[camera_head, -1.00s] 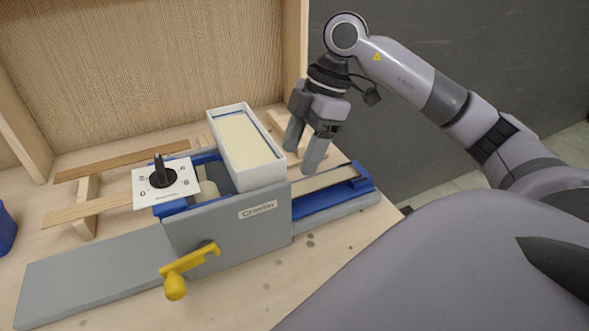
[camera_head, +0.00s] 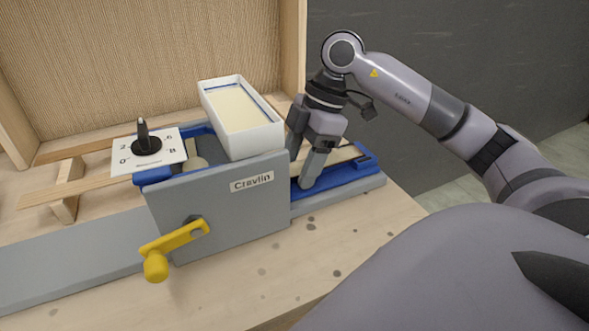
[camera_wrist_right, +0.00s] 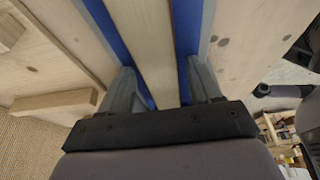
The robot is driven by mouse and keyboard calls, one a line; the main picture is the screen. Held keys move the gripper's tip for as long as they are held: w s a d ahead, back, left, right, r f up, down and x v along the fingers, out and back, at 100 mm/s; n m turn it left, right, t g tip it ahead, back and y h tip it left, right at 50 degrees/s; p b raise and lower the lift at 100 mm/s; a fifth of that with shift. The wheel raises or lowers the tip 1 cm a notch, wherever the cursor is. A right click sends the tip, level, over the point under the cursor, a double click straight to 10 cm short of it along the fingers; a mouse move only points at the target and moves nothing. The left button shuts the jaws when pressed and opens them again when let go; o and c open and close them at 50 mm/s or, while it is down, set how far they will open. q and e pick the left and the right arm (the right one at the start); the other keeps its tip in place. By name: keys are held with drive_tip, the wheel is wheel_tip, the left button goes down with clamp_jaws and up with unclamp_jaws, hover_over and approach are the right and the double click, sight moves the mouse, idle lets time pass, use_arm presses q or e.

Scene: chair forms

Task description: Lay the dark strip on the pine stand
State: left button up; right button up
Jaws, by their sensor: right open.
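A long, narrow wooden strip (camera_head: 343,155) lies in the blue channel (camera_head: 352,172) at the right end of the grey machine. It looks pale, with a darker edge, in the right wrist view (camera_wrist_right: 145,40). My right gripper (camera_head: 306,180) is open and low over the channel, its fingers on either side of the strip. I cannot tell whether they touch it. The pine stand (camera_head: 65,200) is a low wooden rack left of the machine. A browner slat (camera_head: 95,148) runs along its far side; its right end is hidden behind the dial plate. My left gripper is not in view.
The grey machine (camera_head: 225,215) has a yellow crank (camera_head: 172,240) in front, a white dial plate (camera_head: 165,160) and a white box (camera_head: 243,120) on top, close beside my right gripper. A woven panel stands behind. The table's front right (camera_head: 330,235) is clear.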

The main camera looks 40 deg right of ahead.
sight(348, 153)
drive_tip(key=shift+s+f, duration=0.15)
drive_tip(key=shift+f, duration=0.2)
drive_tip(key=c, duration=0.7)
drive_tip(key=shift+c, duration=0.6)
drive_tip(key=shift+d, duration=0.1)
drive_tip(key=shift+s+d+b, duration=0.15)
drive_tip(key=shift+d+b, duration=0.15)
drive_tip(key=shift+d, duration=0.3)
drive_tip(key=shift+s+d+b, duration=0.25)
drive_tip(key=shift+d, duration=0.5)
drive_tip(key=shift+s+d+b, duration=0.2)
drive_tip(key=shift+d, duration=0.5)
drive_tip(key=shift+d+r, duration=0.1)
